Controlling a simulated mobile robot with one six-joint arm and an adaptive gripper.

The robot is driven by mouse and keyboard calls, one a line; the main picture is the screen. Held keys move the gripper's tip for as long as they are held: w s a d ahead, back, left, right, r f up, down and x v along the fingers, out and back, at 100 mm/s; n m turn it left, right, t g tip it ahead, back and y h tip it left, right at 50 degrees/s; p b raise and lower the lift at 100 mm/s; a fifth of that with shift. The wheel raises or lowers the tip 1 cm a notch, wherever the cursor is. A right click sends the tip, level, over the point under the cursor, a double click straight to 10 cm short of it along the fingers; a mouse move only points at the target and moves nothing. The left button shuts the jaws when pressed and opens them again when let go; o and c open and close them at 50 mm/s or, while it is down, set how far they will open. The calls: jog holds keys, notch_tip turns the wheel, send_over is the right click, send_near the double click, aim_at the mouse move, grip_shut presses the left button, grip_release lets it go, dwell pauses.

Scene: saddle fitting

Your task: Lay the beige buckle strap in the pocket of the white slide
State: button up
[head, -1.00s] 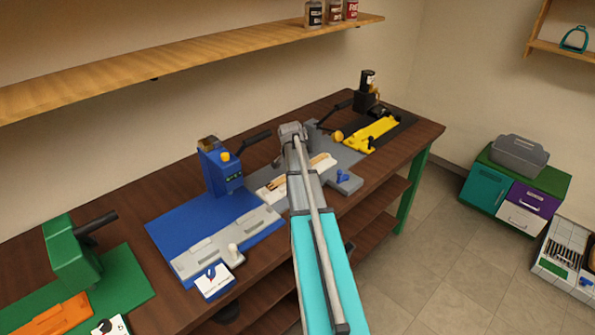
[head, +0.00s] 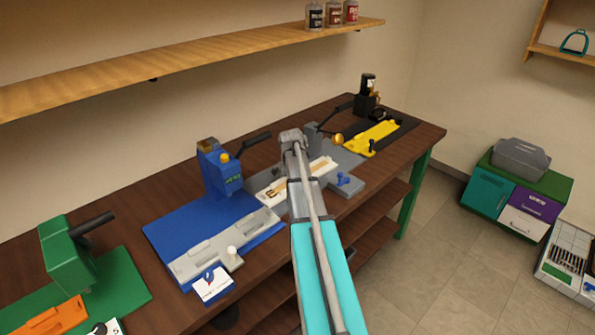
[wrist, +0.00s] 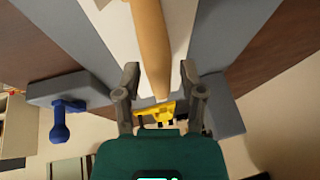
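The white slide (head: 270,196) lies on the grey plate at the middle of the bench. In the head view it shows on both sides of my arm, and my arm hides its middle. The beige buckle strap (wrist: 151,40) runs lengthwise over the white slide in the wrist view, its near end between my fingers. Its buckle end (head: 270,192) shows small at the left of the slide. My gripper (wrist: 160,75) is open, one finger on each side of the strap, with gaps visible. I cannot tell whether the strap is fully down in the pocket.
A blue press (head: 220,170) with a blue mat stands left of the slide. A black press (head: 368,97) with a yellow slide (head: 372,136) stands to the right. A blue knob (wrist: 59,120) on a grey block is close to my gripper. A green press (head: 68,255) is far left.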

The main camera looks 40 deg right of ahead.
jog(key=shift+r, duration=0.15)
dwell(0.3)
jog(key=p+v, duration=1.1)
jog(key=v, duration=0.1)
dwell(0.4)
dwell(0.8)
